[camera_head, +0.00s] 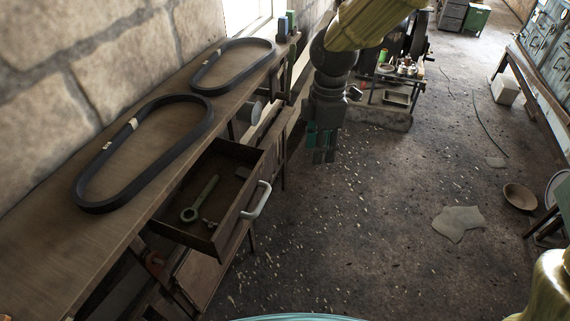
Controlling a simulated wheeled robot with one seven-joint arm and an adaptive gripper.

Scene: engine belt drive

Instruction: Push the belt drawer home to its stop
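The belt drawer (253,172) is a dark wooden drawer standing pulled out from under the workbench on the left. A pale curved handle (257,200) is on its front panel. A ring-ended tool (201,199) and a small metal piece lie inside it. My gripper (324,155) hangs pointing down over the floor, to the right of and beyond the drawer, apart from it. Its greenish fingers are small and dark, and I cannot tell whether they are open or shut. I see nothing held in it.
Two dark belt loops lie on the workbench (45,258), a near one (77,190) and a far one (199,72). A machine stand (396,99) is beyond my gripper. The floor right of the drawer is clear except for debris, a flat scrap (459,223) and a bowl (520,196).

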